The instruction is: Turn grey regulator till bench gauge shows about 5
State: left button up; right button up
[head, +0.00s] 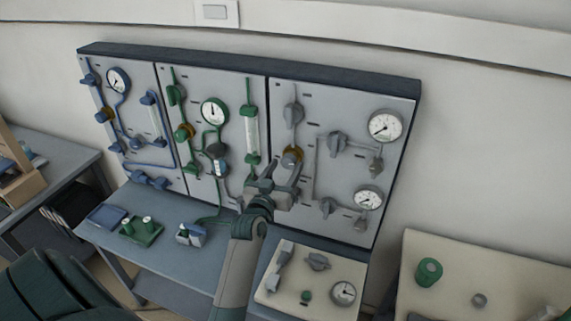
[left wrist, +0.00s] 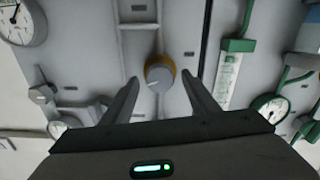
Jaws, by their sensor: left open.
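The grey regulator (head: 292,156) is a grey knob with a brass collar on the grey right-hand panel. In the left wrist view its knob (left wrist: 159,78) lies between and beyond the two fingertips. My left gripper (head: 279,180) is open and empty in front of that panel, just below the regulator in the head view. The fingers do not visibly touch the knob. The bench gauge (head: 343,293) is a round white dial on the pale plate on the bench. Its reading is too small to tell. My right gripper is not in view.
The grey panel also carries two gauges (head: 385,125) (head: 368,198) and several grey valves (head: 293,114).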

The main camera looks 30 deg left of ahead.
pick_arm(q)
jog(key=shift+w+a, duration=0.1)
jog(key=shift+w, duration=0.25)
jog(key=c, duration=1)
jog(key=shift+c, duration=0.2)
jog(key=shift+n, duration=0.3)
jog(key=o, duration=1)
jog(key=shift+o, duration=0.2)
jog(key=shift+s, duration=0.15)
